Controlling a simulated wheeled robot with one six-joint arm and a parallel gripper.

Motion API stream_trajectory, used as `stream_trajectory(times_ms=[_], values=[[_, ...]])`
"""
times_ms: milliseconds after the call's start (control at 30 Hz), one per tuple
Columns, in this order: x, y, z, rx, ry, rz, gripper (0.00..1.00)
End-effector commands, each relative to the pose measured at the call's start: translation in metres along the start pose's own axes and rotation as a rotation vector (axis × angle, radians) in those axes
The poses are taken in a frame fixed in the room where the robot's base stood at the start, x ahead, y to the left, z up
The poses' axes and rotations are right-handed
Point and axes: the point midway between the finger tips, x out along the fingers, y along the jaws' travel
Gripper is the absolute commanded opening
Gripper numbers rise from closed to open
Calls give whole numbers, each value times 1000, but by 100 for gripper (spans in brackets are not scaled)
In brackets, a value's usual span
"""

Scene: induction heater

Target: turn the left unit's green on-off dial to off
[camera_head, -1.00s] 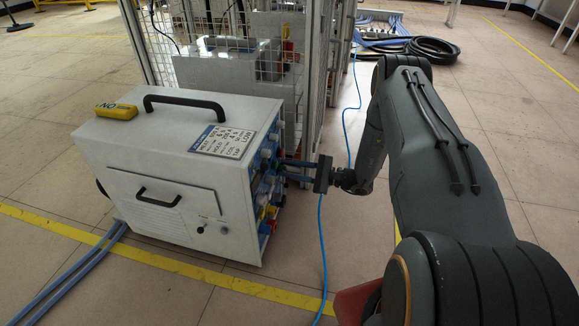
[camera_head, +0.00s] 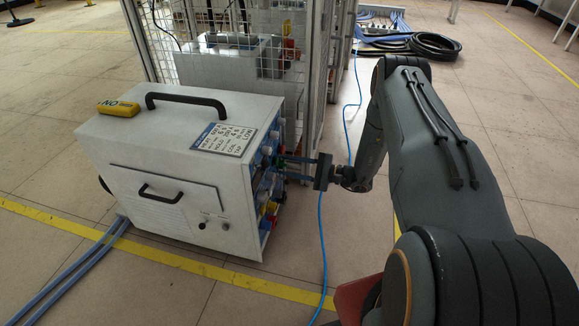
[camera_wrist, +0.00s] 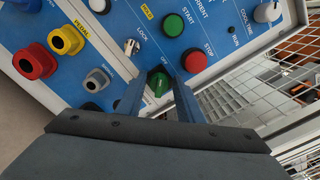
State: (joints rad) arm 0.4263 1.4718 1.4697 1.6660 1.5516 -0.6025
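The unit is a white box (camera_head: 175,175) with a black top handle, on the floor left of my arm. Its blue control panel faces right, towards my gripper (camera_head: 281,168). In the wrist view the green on-off dial (camera_wrist: 158,84) sits low on the panel, beneath the OFF lettering. My gripper's two dark fingers (camera_wrist: 157,79) stand on either side of the dial. Gaps seem to show between dial and fingers, so the gripper looks open around it; contact is not clear. The dial's exact pointing is hard to read. In the head view the dial is mostly hidden.
A green START button (camera_wrist: 173,26) and red STOP button (camera_wrist: 195,61) sit just above the dial. A key lock (camera_wrist: 131,46), yellow plug (camera_wrist: 66,40) and red plug (camera_wrist: 34,63) lie left. A mesh cage (camera_head: 235,45) stands behind. A blue cable (camera_head: 321,225) crosses the floor.

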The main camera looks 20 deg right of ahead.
Motion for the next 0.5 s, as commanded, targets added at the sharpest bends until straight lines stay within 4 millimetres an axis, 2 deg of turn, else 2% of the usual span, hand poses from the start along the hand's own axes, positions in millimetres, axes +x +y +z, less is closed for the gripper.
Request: stream_trajectory(times_ms=[333,500], values=[[-1,0,0,1,0,0,44],[-17,-1,0,1,3,-3,44]])
